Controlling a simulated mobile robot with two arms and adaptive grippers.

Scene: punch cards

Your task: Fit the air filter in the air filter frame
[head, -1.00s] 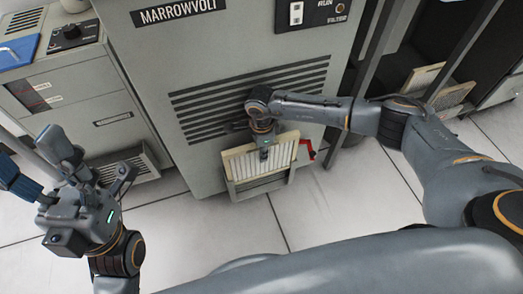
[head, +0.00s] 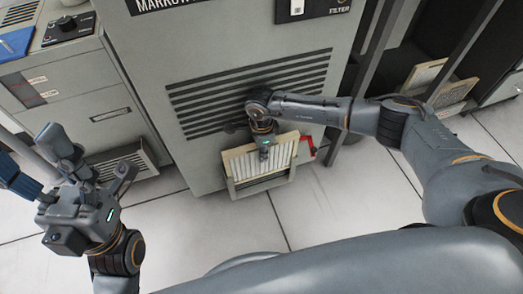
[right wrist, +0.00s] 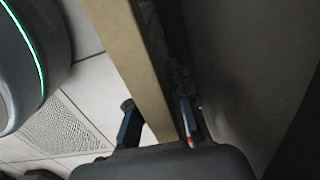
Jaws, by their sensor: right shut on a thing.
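The air filter (head: 242,164), a white pleated panel with a tan border, stands at the foot of the big grey cabinet in the head view. The grey air filter frame (head: 262,185) shows around its lower part; I cannot tell how deep the filter sits in it. My right gripper (head: 266,153) is shut on the filter's upper edge from above. In the right wrist view the filter's tan edge (right wrist: 135,70) lies between the fingers, close to a dark grey surface. My left gripper (head: 90,160) is open and empty at the left, away from the filter.
The grey cabinet (head: 215,150) with dark vent slots stands right behind the filter. A red handle (head: 307,149) sticks out at the filter's right. Another tan-edged panel (head: 424,75) leans at the upper right. The pale tiled floor (head: 335,205) in front is clear.

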